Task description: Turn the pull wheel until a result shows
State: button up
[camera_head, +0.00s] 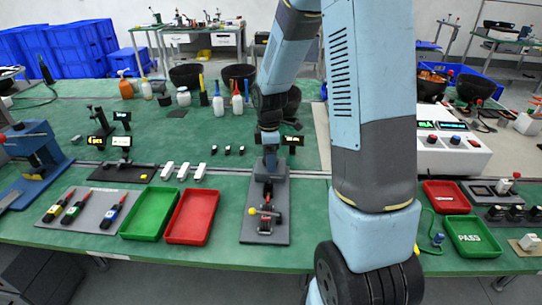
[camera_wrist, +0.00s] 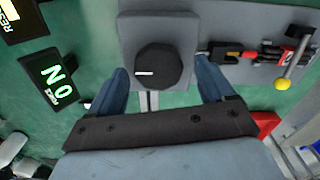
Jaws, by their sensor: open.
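The pull wheel, a dark many-sided knob with a white mark (camera_wrist: 158,66), sits on a grey block (camera_wrist: 128,28) in the wrist view. My gripper (camera_wrist: 163,84) is open, with one blue finger on each side of the wheel and gaps showing; I cannot tell their height against it. In the head view my gripper (camera_head: 270,142) is above the back of the grey pull fixture (camera_head: 257,225), and the wheel is hidden. A black display (camera_wrist: 53,78) shows a green "0 N". Another display (camera_wrist: 14,18) at the corner shows a lit panel, partly cut off.
A yellow-balled lever and red and black clamp parts (camera_wrist: 282,84) lie right of the wheel in the wrist view. A red tray (camera_head: 191,217) and green tray (camera_head: 150,212) stand left of the fixture. A white instrument box (camera_head: 452,150) stands at right.

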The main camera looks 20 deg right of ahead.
jog(key=c, duration=1.1)
jog(key=shift+o, duration=0.2)
jog(key=shift+d, duration=0.2)
jog(key=shift+a, duration=0.15)
jog(key=shift+m, duration=0.3)
